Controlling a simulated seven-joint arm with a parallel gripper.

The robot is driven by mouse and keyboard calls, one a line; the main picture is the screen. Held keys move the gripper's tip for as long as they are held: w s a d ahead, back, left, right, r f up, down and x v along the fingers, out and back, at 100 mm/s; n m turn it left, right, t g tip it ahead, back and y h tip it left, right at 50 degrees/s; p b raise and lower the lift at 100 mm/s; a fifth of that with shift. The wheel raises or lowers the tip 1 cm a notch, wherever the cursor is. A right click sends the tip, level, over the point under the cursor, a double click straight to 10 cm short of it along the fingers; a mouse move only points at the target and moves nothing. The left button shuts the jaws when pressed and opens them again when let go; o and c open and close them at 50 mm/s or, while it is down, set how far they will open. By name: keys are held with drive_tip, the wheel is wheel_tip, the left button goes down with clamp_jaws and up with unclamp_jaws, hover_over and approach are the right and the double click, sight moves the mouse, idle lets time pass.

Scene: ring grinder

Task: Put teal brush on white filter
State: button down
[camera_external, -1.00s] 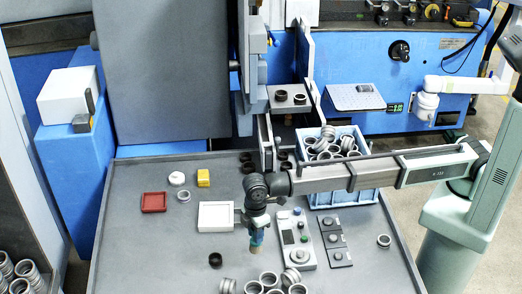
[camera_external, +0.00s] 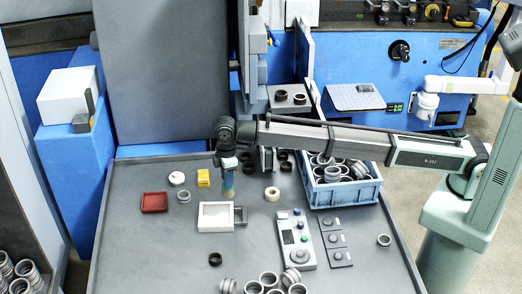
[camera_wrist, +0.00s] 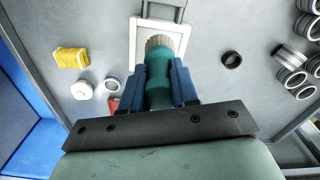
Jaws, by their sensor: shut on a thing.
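The white filter (camera_external: 215,229), a square white frame with a dark handle on its right side, lies flat on the grey table. In the wrist view the white frame (camera_wrist: 134,50) is below the brush tip. My gripper (camera_external: 228,170) is shut on the teal brush (camera_external: 228,181) and holds it upright, bristles down. The external view shows the brush at the filter's upper right part. I cannot tell whether the bristles touch it. In the wrist view the blue fingers grip the teal handle (camera_wrist: 158,90), with beige bristles (camera_wrist: 160,41) beyond.
A red tray (camera_external: 154,203), yellow block (camera_external: 203,177), white round piece (camera_external: 177,178) and metal ring (camera_external: 184,196) are left of the filter. A pale ring (camera_external: 272,194), control box (camera_external: 294,240) and blue crate (camera_external: 345,193) are right. A dark ring (camera_external: 215,259) lies in front.

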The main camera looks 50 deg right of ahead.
drive_tip(key=shift+w+a+f+n, duration=0.3)
drive_tip(key=shift+f+n, duration=0.35)
drive_tip(key=shift+f, duration=0.9)
drive_tip(key=shift+w+a+f+n, duration=0.25)
drive_tip(key=shift+w+f+n, duration=0.25)
drive_tip(key=shift+f, duration=1.1)
drive_tip(key=shift+w+a+f+n, duration=0.25)
drive_tip(key=shift+f+n, duration=0.5)
drive_tip(key=shift+f, duration=0.8)
drive_tip(key=shift+f, duration=0.1)
drive_tip(key=c, duration=0.9)
unclamp_jaws()
drive_tip(key=shift+o, duration=0.2)
wheel_tip(320, 180, up, 12)
